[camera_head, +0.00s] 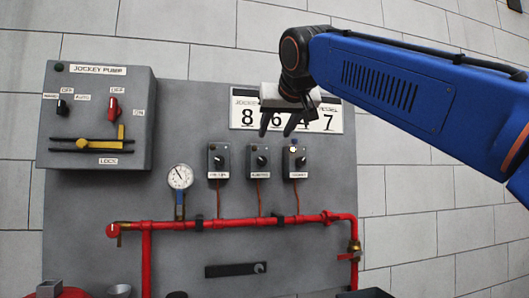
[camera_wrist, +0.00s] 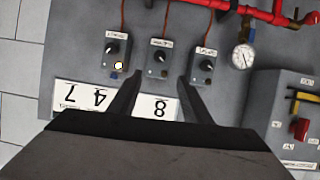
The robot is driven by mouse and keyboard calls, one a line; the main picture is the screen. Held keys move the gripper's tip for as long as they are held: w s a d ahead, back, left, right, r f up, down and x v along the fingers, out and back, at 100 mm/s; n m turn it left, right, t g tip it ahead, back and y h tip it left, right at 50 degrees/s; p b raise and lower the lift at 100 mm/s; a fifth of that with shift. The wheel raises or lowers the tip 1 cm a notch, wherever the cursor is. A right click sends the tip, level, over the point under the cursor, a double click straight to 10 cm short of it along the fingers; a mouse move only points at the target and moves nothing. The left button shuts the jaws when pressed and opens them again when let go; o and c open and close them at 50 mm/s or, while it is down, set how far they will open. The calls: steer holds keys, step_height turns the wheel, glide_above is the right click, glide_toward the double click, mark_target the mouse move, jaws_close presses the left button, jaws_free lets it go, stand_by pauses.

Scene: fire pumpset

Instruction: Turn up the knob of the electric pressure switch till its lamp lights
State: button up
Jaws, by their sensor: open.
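Three small grey pressure switch boxes sit in a row on the grey panel, each with a black knob; their labels are too small to read surely. The middle box (camera_head: 259,154) has its knob (camera_head: 261,161) and a dark lamp. In the wrist view, the middle knob (camera_wrist: 160,57) lies between my fingers. The lamp (camera_head: 293,149) on the right box is lit; it also glows in the wrist view (camera_wrist: 118,65), on the left. My gripper (camera_head: 277,130) is open and empty, in front of the number plate, apart from the knobs; it also shows in the wrist view (camera_wrist: 163,70).
A pressure gauge (camera_head: 180,177) and red pipe (camera_head: 240,222) lie left of and below the boxes. A jockey pump control box (camera_head: 100,112) juts out at the left. The number plate (camera_head: 336,121) is above the boxes.

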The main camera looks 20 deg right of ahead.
mark_target(263, 160)
steer(key=shift+y, duration=0.4)
steer(key=x, duration=1.1)
steer(key=d+x, duration=0.1)
steer(key=x, duration=0.5)
steer(key=shift+w+f, duration=0.15)
steer(key=shift+w, duration=0.2)
steer(key=shift+c, duration=0.5)
steer(key=c, duration=0.9)
